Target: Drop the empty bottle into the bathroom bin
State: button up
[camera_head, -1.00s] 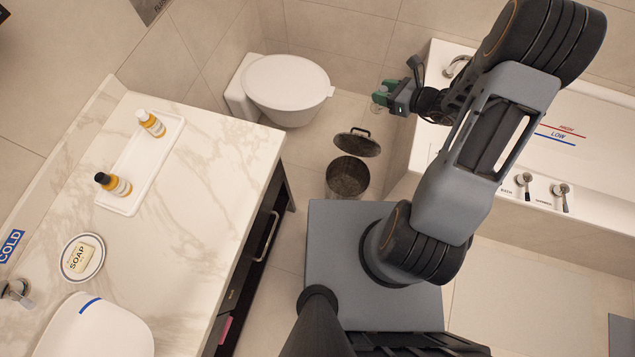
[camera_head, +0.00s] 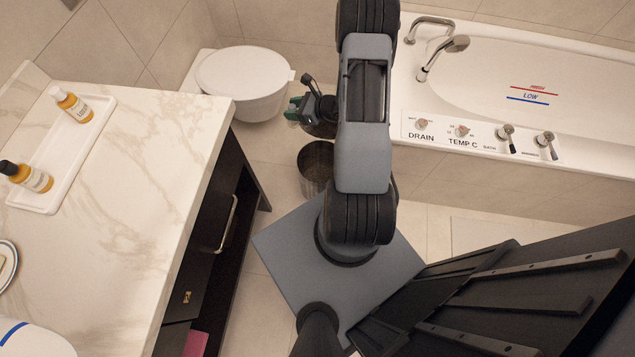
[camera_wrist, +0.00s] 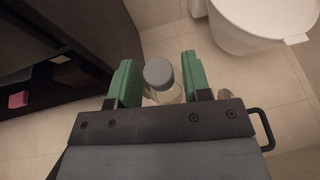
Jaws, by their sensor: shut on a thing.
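The clear bottle with a grey cap (camera_wrist: 158,73) is between the green fingers of my gripper (camera_wrist: 157,82) in the wrist view. My gripper is shut on it, and its body hides the lower part of the bottle. In the head view my gripper (camera_head: 296,110) is in front of the toilet, above and slightly left of the bin in the picture. The round metal bin (camera_head: 314,175) stands on the floor with its mouth open, partly covered by my arm. Its lid is hidden or cannot be told apart from my gripper.
The white toilet (camera_head: 243,80) is behind my gripper. A marble counter (camera_head: 150,165) with a tray of two bottles (camera_head: 65,150) is on the left. The bathtub (camera_head: 480,160) is on the right. Bare floor tiles (camera_head: 268,150) lie between counter and bin.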

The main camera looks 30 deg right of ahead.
jog(key=s+d+f+m+h+b, duration=0.1)
jog(key=s+d+f+b, duration=0.1)
jog(key=f+b, duration=0.4)
jog(key=s+d+f+m+t+h+b, duration=0.1)
jog(key=d+f+b, duration=0.3)
jog(key=f, duration=1.1)
jog(key=s+d+f+m+t+h+b, duration=0.1)
jog(key=s+d+f+b, duration=0.1)
jog(key=f+b, duration=0.5)
notch_tip(320, 180, down, 4)
jog(key=shift+s+d+f+m+h+b, duration=0.1)
jog(key=shift+s+d+m+h+b, duration=0.25)
jog(key=shift+d, duration=0.55)
jog(key=o, duration=1)
jog(key=p+v, duration=0.3)
jog(key=v, duration=1)
jog(key=shift+s+r+p, duration=0.25)
jog(key=shift+s+p, duration=0.1)
